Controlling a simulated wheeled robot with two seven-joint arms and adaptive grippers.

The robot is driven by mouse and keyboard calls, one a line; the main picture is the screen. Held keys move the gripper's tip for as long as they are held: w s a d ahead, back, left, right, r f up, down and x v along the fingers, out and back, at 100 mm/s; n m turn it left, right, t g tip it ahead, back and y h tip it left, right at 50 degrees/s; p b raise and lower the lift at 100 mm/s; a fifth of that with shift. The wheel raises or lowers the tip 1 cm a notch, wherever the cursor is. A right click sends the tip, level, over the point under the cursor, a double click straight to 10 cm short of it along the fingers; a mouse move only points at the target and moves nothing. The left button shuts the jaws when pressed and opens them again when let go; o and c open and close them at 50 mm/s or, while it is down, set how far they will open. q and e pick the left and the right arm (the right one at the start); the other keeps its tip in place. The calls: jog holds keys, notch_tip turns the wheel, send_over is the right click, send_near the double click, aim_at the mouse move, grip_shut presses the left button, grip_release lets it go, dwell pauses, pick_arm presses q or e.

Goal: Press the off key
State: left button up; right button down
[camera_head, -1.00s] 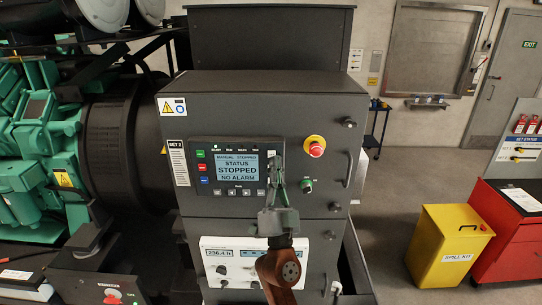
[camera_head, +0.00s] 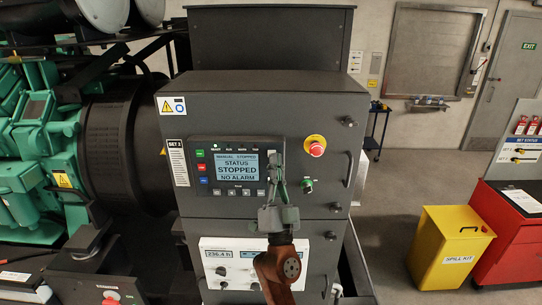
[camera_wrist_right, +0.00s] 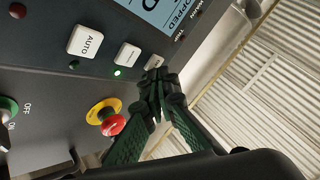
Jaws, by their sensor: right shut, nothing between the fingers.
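The genset controller panel (camera_head: 207,172) has a lit screen (camera_head: 236,167) reading STATUS STOPPED, NO ALARM. A row of small pale keys (camera_head: 231,193) runs below the screen. In the right wrist view I see a key marked AUTO (camera_wrist_right: 85,40), a middle key (camera_wrist_right: 127,54) with a lit green lamp beside it, and a third key (camera_wrist_right: 154,61) partly hidden by my fingertips. I cannot read the last two labels. My right gripper (camera_head: 279,162) is shut and empty, its tips (camera_wrist_right: 157,84) close to the third key; I cannot tell if they touch. My left gripper is out of view.
A red emergency stop (camera_head: 315,148) on a yellow ring and a green rotary switch (camera_head: 307,186) sit right of the panel. A lower white panel (camera_head: 215,270) is below.

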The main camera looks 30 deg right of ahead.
jog(key=shift+w, duration=0.1)
dwell(0.3)
jog(key=shift+s+a, duration=0.3)
jog(key=shift+s, duration=0.25)
jog(key=s+a, duration=0.2)
jog(key=s, duration=0.1)
jog(key=s+a, duration=0.1)
jog(key=s, duration=0.1)
dwell(0.5)
dwell(0.5)
